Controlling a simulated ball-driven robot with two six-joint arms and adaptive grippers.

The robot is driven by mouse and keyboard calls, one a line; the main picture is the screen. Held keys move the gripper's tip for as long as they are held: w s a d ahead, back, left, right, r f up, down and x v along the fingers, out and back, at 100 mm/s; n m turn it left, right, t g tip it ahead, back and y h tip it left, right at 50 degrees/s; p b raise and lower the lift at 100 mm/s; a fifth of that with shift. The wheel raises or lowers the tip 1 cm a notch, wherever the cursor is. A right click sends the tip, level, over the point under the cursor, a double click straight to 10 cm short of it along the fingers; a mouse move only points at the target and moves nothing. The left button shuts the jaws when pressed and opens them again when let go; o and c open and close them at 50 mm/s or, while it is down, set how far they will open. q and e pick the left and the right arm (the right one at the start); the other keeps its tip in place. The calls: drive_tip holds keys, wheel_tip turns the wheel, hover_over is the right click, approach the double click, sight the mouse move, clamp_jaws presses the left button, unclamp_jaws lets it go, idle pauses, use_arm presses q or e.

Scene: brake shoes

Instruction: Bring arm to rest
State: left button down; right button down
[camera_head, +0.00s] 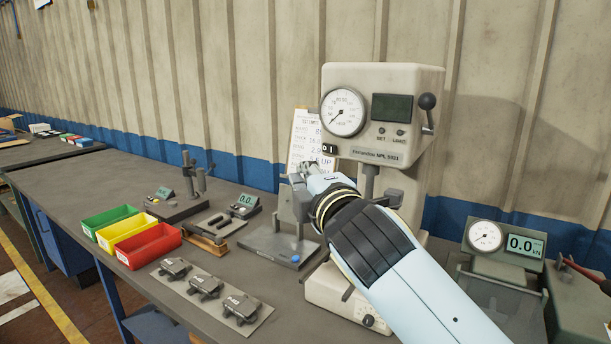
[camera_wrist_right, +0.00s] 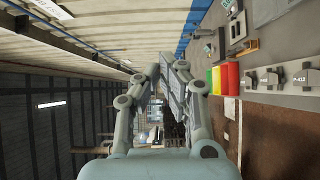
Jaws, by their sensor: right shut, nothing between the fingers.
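My right arm (camera_head: 385,255), pale blue with a dark wrist band, reaches in from the lower right of the head view. It stands in front of the grey test press (camera_head: 408,82). My right gripper (camera_head: 296,180) is mostly hidden behind the wrist, above the bench. In the right wrist view the gripper (camera_wrist_right: 165,68) shows its two grey fingers close together, shut and empty. My left gripper is in neither view.
Green (camera_head: 110,216), yellow (camera_head: 126,230) and red (camera_head: 150,246) bins stand on the bench at left. Three dark brake shoes (camera_head: 205,286) lie on a grey mat before them. A gauge with a 0.0 display (camera_head: 524,246) stands at right.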

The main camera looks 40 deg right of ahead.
drive_tip(key=s+f+m+g+y, duration=0.1)
drive_tip(key=s+f+m+g, duration=0.65)
drive_tip(key=s+f, duration=0.45)
drive_tip(key=s+a+f+m+g+y, duration=0.2)
drive_tip(key=s+f+m+g, duration=0.1)
drive_tip(key=s, duration=0.5)
drive_tip(key=s+a+f+m+g+y, duration=0.1)
drive_tip(key=s+a+f+m+g, duration=0.15)
drive_tip(key=s, duration=0.45)
drive_tip(key=s+d+f+m+g+b, duration=0.2)
drive_tip(key=f+b, duration=0.6)
drive_tip(key=f, duration=2.7)
drive_tip(key=s+d+f+b, duration=0.1)
drive_tip(key=s+f+b, duration=0.3)
drive_tip(key=s+f, duration=0.5)
drive_tip(key=s+d+f+g+b, duration=0.1)
drive_tip(key=s+f+b, duration=0.3)
drive_tip(key=s+f, duration=0.5)
wheel_tip(320, 180, down, 7)
drive_tip(key=shift+s+r+n, duration=0.15)
drive_tip(key=shift+s+n, duration=0.25)
drive_tip(key=shift+d, duration=0.1)
